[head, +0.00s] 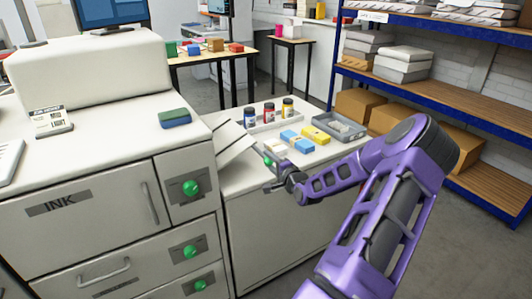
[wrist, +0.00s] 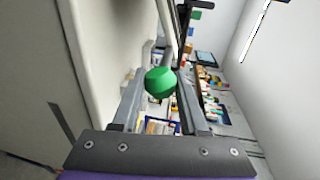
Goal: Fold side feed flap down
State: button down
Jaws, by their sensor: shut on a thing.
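The side feed flap (head: 234,150) is a pale panel at the right side of the big white machine, seen tilted in the head view. A green knob (head: 268,161) shows by its outer lower corner. My gripper (head: 271,175) is at that corner. In the wrist view, the green knob (wrist: 160,84) sits between the two fingers of my gripper (wrist: 158,100), which is shut on it. My fingers partly hide how the knob joins the flap.
The white machine (head: 80,160) has several other green knobs on its front. Right of the flap, a low white counter (head: 320,155) holds ink bottles, blue and yellow blocks and a grey tray (head: 340,127). A blue shelf (head: 440,75) stands at the right, with open floor before it.

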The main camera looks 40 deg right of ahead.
jog(key=shift+s+d+f+m+y, duration=0.2)
jog(key=shift+f+m, duration=0.3)
jog(key=shift+f, duration=0.35)
jog(key=shift+w+d+f+m+y, duration=0.1)
jog(key=shift+d+f+m, duration=0.15)
jog(key=shift+f+m, duration=0.45)
jog(key=shift+f, duration=0.25)
jog(key=shift+c, duration=2.2)
grip_release()
jog(key=v, duration=1.7)
jog(key=shift+s+p, duration=0.2)
jog(key=shift+p, duration=0.2)
jog(key=shift+a, duration=0.1)
